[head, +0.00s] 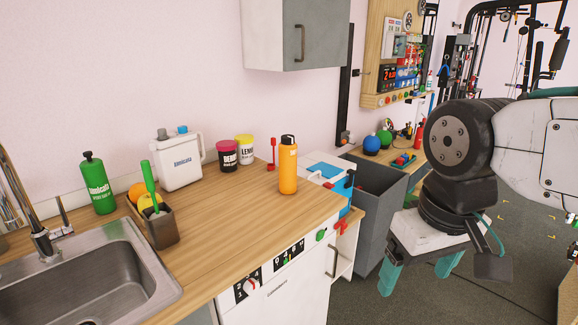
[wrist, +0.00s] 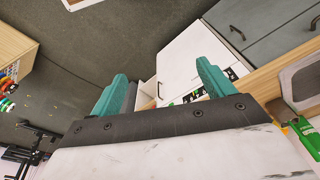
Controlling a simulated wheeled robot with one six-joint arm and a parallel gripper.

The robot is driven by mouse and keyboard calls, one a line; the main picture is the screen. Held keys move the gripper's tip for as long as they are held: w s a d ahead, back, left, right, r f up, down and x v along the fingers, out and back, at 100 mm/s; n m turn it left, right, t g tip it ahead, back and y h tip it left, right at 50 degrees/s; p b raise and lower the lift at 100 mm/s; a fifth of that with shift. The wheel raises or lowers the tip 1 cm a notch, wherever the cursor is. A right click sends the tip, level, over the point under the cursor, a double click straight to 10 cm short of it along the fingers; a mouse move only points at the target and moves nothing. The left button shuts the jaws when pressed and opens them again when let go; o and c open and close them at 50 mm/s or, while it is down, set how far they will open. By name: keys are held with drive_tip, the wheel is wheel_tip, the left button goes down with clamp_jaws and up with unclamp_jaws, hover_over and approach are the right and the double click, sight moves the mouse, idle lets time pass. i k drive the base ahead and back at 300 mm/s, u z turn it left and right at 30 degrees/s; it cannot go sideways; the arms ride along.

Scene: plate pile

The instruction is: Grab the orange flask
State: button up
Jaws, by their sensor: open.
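The orange flask (head: 288,168) stands upright on the wooden counter (head: 235,215), near its right end, with a black cap. I cannot make it out in the wrist view. My gripper (head: 417,280) is to the right of the counter in the head view, pointing down above the dark floor, apart from the flask. Its two teal fingers are spread with nothing between them; they also show in the wrist view (wrist: 160,78).
A grey bin (head: 372,190) stands between the counter and my gripper. Black and yellow tubs (head: 228,155), a white jug (head: 180,160), a green bottle (head: 97,183) and a sink (head: 95,270) are left of the flask. A grey cabinet (head: 310,35) hangs above.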

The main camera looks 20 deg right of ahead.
sight(287, 154)
drive_tip(key=u, duration=0.35)
drive_tip(key=k, duration=0.4)
drive_tip(key=u, duration=0.95)
drive_tip(key=k, duration=0.95)
drive_tip(key=u, duration=0.2)
drive_tip(key=i, duration=1.4)
drive_tip(key=z, duration=1.75)
drive_tip(key=i, duration=1)
drive_tip(key=z, duration=1.2)
